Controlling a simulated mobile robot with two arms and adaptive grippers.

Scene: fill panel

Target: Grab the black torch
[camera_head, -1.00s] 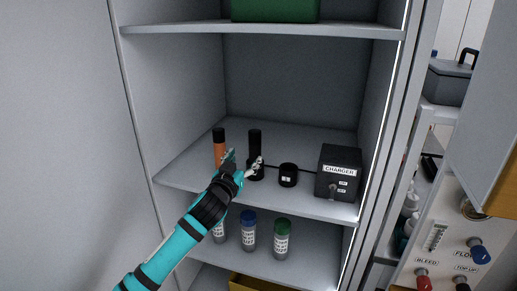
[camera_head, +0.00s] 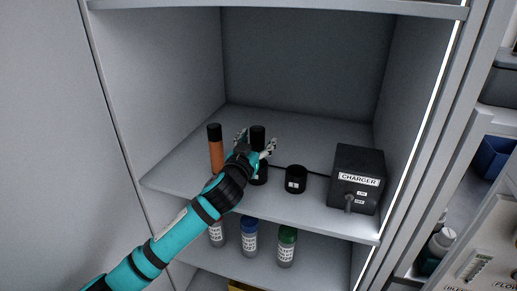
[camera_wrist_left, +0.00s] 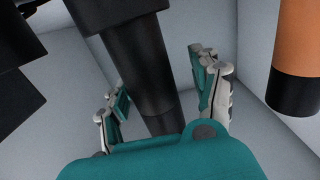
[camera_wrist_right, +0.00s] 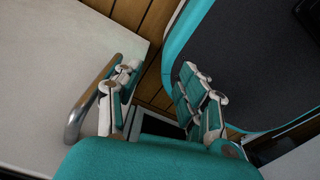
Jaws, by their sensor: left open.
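The black torch (camera_head: 258,136) stands upright on the middle shelf, between the orange torch (camera_head: 215,148) and a short black cup (camera_head: 296,179). My left gripper (camera_head: 254,145) is open at the torch, with fingers on both sides of its upper part; the hand hides some of its lower body. In the left wrist view the black torch (camera_wrist_left: 147,62) runs between the spread fingers (camera_wrist_left: 163,85), with no clear grip on it. The orange torch (camera_wrist_left: 298,50) is at the right there. My right gripper (camera_wrist_right: 158,80) is open and empty, only in the right wrist view.
A black charger box (camera_head: 357,180) stands at the shelf's right, with a cable running behind the cup. Bottles with blue (camera_head: 250,225) and green (camera_head: 287,234) caps stand on the shelf below. Cabinet walls close in both sides. A metal handle (camera_wrist_right: 90,103) is near my right gripper.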

